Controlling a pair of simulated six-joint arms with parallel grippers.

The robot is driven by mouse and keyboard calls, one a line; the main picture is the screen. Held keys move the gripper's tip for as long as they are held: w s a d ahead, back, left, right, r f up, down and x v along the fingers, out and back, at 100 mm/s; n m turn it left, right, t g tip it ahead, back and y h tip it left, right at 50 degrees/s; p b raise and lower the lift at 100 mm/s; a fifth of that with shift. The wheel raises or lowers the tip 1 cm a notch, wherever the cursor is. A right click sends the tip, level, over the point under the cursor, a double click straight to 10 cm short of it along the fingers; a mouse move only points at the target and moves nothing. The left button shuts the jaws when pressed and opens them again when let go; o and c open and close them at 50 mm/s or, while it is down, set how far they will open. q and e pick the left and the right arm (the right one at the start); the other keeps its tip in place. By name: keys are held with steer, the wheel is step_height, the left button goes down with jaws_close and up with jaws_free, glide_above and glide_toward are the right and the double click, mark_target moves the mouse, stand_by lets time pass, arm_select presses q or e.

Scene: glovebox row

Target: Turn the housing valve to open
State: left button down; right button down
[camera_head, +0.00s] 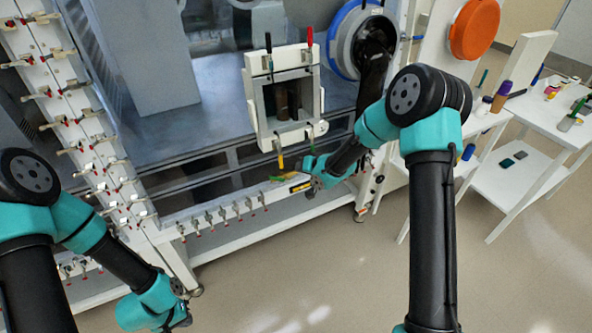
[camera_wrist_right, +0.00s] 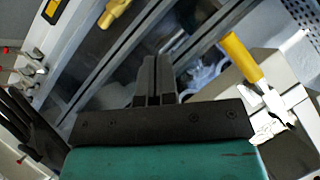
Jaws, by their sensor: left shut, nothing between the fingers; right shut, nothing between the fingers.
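The white square housing (camera_head: 249,98) stands at the bench's front with an open window. I cannot tell which is the housing valve. In the right wrist view a yellow handle (camera_wrist_right: 242,58) on a metal fitting lies right of my right gripper (camera_wrist_right: 155,80), apart from it. That gripper is shut and empty; in the head view it is just below the housing, its fingertips unclear. My left gripper (camera_head: 185,318) is shut and empty, low at the left.
A rail with several small valves (camera_head: 222,213) runs along the bench's lower front. A panel of red-tipped valves (camera_head: 85,130) stands at the left. A blue-rimmed round port (camera_head: 343,40) is right of the housing. White side tables (camera_head: 515,180) hold small items.

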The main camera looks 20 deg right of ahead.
glide_above(279, 179)
steer(key=d, duration=0.3)
step_height(279, 179, down, 5)
steer(key=shift+s+a+f, duration=0.25)
steer(key=shift+a+f, duration=0.4)
steer(key=shift+f, duration=0.1)
steer(key=shift+s+a+f, duration=0.2)
steer(key=shift+a+f, duration=0.4)
steer(key=shift+f, duration=0.15)
